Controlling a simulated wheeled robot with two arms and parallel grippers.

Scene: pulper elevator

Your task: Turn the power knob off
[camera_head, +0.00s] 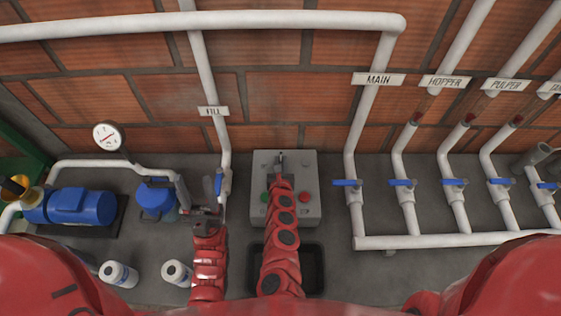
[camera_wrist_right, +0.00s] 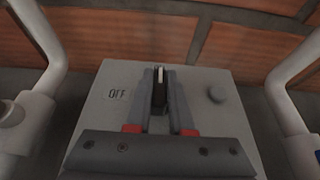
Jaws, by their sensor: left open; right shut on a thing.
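The grey control box (camera_head: 305,172) stands against the wall near the centre of the head view, with a green button (camera_head: 265,197) and a red button (camera_head: 305,197) partly beside my arm. My right gripper (camera_head: 280,162) reaches over the box. In the right wrist view its fingers are shut on the dark power knob (camera_wrist_right: 159,88), one on each side. The knob's white line points roughly upright, and the "OFF" label (camera_wrist_right: 117,94) is to its left. My left gripper (camera_head: 207,212) is open and empty, near the blue handle of the FILL pipe.
The FILL pipe (camera_head: 208,90) runs left of the box. Pipes with blue valve handles (camera_head: 347,183) stand on the right. A blue pump (camera_head: 80,206), a gauge (camera_head: 108,136) and white canisters (camera_head: 118,275) are on the left. A black bin (camera_head: 314,265) sits below the box.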

